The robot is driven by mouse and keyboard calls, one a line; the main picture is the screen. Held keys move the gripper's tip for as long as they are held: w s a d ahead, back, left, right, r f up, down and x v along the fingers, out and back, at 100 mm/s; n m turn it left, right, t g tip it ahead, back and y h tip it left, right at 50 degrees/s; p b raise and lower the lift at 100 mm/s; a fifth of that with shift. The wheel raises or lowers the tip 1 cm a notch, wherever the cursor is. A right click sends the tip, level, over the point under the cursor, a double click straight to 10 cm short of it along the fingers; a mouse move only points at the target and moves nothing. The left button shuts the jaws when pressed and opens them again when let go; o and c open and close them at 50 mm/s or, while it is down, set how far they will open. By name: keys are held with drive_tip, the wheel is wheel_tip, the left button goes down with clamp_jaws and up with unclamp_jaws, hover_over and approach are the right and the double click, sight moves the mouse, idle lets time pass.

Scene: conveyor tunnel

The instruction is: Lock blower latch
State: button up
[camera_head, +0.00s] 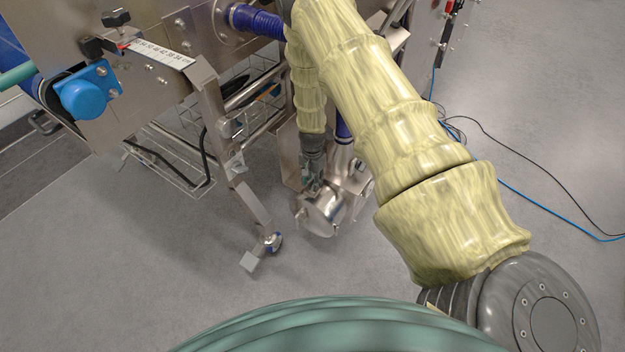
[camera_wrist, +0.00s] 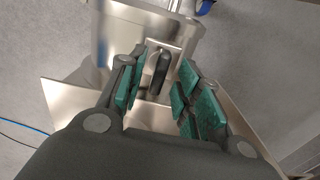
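The blower (camera_head: 323,214) is a shiny metal housing below the conveyor, in the middle of the head view. In the wrist view, the blower's metal plates (camera_wrist: 72,102) fill the area under my gripper. The latch (camera_wrist: 161,70) is a dark upright handle on a small metal bracket. My gripper (camera_wrist: 158,88) is open, with its green pads on either side of the latch. Gaps show between the pads and the latch. In the head view, my gripper (camera_head: 312,178) points down at the blower, and the latch cannot be made out there.
The conveyor frame (camera_head: 205,85) with a metal leg stands left of the blower. A blue motor knob (camera_head: 85,98) sticks out at far left. A blue hose (camera_head: 257,21) runs above. Cables (camera_head: 540,200) lie on the right floor. The front floor is clear.

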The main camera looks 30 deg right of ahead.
sight(312, 181)
wheel_tip(312, 181, up, 12)
idle(0.6)
